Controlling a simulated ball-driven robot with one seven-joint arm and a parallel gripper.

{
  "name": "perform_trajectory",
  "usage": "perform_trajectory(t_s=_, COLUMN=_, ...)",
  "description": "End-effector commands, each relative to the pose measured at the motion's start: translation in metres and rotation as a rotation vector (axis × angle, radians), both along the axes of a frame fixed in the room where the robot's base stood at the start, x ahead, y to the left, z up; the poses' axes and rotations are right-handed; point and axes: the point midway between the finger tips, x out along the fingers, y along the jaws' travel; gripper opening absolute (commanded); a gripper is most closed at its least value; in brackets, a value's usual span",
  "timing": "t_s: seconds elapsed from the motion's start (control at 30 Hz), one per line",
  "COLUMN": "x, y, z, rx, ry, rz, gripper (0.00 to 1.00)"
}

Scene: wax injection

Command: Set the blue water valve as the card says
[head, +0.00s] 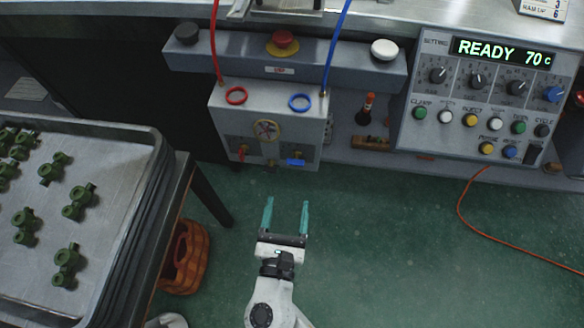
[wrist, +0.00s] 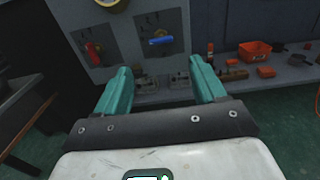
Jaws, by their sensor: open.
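The blue water valve (head: 295,162) is on the lower right front of the light grey box, its handle lying roughly level. It also shows in the wrist view (wrist: 161,41), ahead of my fingers. A red valve (head: 242,152) sits to its left, its handle pointing down; it shows in the wrist view too (wrist: 93,52). My gripper (head: 286,204) is open and empty, with teal fingers, in front of and below the box, apart from both valves. A card (head: 543,8) stands at the top right, cut by the frame edge; its text is only partly visible.
A control panel (head: 485,100) at the right reads READY 70 C. A round gauge (head: 265,130) is above the valves. Trays with green parts (head: 100,150) stand on a table at the left, with an orange basket (head: 185,257) beside it. An orange cable (head: 462,205) crosses the otherwise clear green floor.

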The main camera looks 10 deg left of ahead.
Motion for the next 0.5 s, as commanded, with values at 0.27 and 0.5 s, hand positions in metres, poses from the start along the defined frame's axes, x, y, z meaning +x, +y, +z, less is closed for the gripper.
perform_trajectory(t_s=0.27, x=0.039, y=-0.001, z=0.0, rx=0.001, ry=-0.004, rz=-0.003, gripper=0.7)
perform_trajectory(t_s=0.5, x=0.081, y=-0.003, z=0.0, rx=0.001, ry=-0.003, rz=-0.004, gripper=0.7)
